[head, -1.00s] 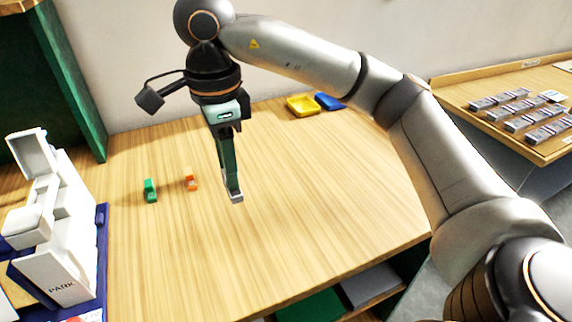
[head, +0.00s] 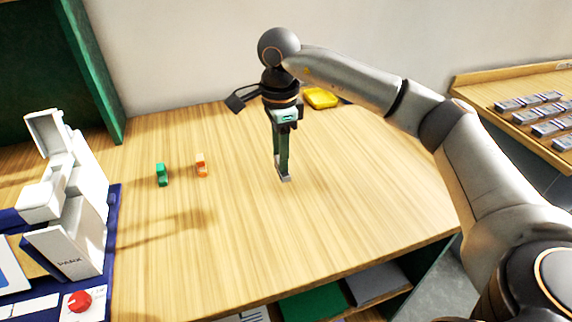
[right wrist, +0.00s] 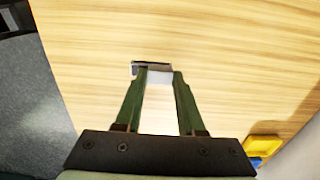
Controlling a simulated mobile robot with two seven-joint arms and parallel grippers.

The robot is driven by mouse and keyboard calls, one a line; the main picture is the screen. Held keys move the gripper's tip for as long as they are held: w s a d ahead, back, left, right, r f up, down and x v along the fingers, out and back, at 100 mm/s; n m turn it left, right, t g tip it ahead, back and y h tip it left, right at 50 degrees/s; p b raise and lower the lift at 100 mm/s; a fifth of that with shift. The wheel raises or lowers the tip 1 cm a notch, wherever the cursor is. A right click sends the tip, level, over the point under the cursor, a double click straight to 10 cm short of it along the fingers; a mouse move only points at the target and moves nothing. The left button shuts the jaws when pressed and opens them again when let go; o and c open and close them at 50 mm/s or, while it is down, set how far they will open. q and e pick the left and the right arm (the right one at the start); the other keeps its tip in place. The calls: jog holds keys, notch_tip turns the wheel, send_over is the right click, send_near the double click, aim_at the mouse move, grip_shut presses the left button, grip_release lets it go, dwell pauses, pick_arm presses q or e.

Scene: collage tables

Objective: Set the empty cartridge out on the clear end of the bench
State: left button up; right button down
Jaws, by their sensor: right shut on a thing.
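My right gripper (head: 284,176) is over the middle of the wooden bench (head: 350,205), pointing down. It is shut on a small grey-white piece, the cartridge (head: 285,178), at its fingertips. In the right wrist view the cartridge (right wrist: 158,76) sits between the two green fingers, with a dark edge at its left end. I cannot tell whether it touches the bench top. A green piece (head: 161,175) and an orange piece (head: 201,165) stand on the bench to the left of the gripper. My left gripper is not in view.
A white machine (head: 75,215) stands on a blue mat at the left, with a red knob (head: 78,301) in front. A yellow tray (head: 320,98) lies at the bench's back. Several cartridges lie on a side table (head: 500,85) at the right. The bench right of the gripper is clear.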

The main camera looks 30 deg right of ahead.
jog(key=shift+w+d+f, duration=0.25)
jog(key=shift+d+f, duration=0.2)
jog(key=shift+f, duration=0.15)
jog(key=shift+w+d+f, duration=0.25)
jog(key=shift+d+f, duration=0.15)
jog(key=shift+f, duration=0.15)
jog(key=shift+w+d+f, duration=0.1)
jog(key=shift+d+f, duration=0.05)
jog(key=shift+f, duration=0.8)
jog(key=shift+w+d+f, duration=0.1)
jog(key=shift+f, duration=0.8)
jog(key=shift+f, duration=0.15)
jog(key=c, duration=0.5)
grip_release()
notch_tip(320, 180, up, 12)
jog(key=shift+r, duration=0.2)
